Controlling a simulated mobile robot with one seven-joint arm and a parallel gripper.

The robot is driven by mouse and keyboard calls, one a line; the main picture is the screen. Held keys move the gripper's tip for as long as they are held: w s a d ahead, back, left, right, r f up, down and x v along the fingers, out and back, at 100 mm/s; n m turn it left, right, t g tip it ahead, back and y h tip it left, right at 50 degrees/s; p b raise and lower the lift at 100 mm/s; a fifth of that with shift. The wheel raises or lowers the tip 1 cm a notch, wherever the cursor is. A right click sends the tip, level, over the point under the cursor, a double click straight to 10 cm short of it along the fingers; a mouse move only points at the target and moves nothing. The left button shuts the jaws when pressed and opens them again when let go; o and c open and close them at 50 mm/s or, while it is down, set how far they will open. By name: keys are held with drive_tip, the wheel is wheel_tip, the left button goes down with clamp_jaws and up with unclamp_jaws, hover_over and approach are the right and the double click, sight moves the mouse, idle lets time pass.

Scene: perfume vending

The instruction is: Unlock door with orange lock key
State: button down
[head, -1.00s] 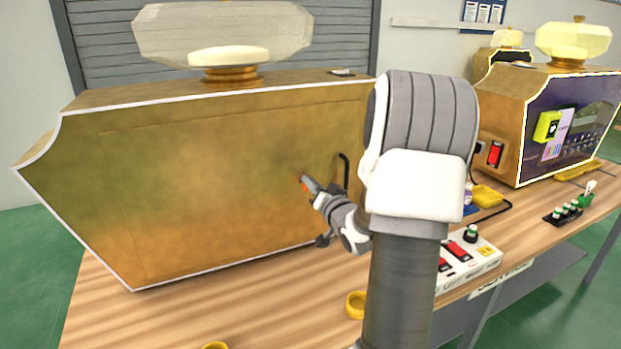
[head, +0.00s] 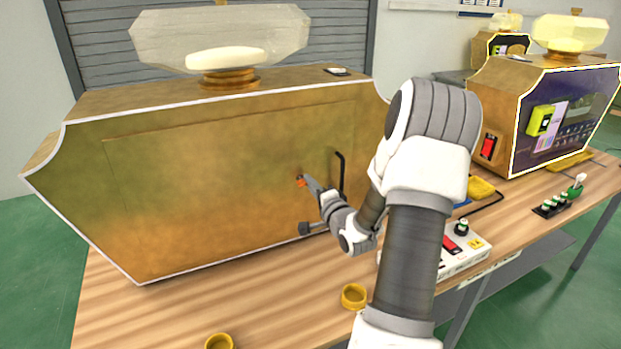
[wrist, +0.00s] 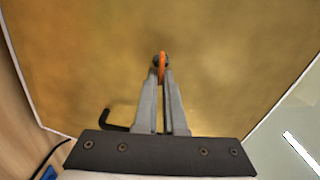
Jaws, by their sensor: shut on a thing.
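The orange key (head: 301,183) is between the fingertips of my gripper (head: 307,182), at the gold door panel (head: 200,180) of the large perfume machine. In the wrist view the key (wrist: 162,66) stands edge-on between the closed fingers (wrist: 161,75). A small dark round part, seemingly the lock (wrist: 156,60), shows right at the fingertips. I cannot tell whether the key is inside it or only close to it. The black bent door handle (head: 341,172) is just right of my gripper; it also shows in the wrist view (wrist: 112,121).
The wooden table (head: 270,305) carries yellow rings (head: 354,296) near its front. A white control box (head: 465,252) is at the right, partly behind my arm. A second perfume machine (head: 490,110) stands farther right. The tabletop in front of the door is mostly clear.

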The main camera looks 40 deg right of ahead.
drive_tip(key=shift+m+p, duration=0.35)
drive_tip(key=shift+m, duration=0.45)
drive_tip(key=shift+f, duration=0.1)
drive_tip(key=c, duration=1)
unclamp_jaws()
drive_tip(key=p+v, duration=0.2)
drive_tip(key=v, duration=1.5)
drive_tip(key=shift+s, duration=0.25)
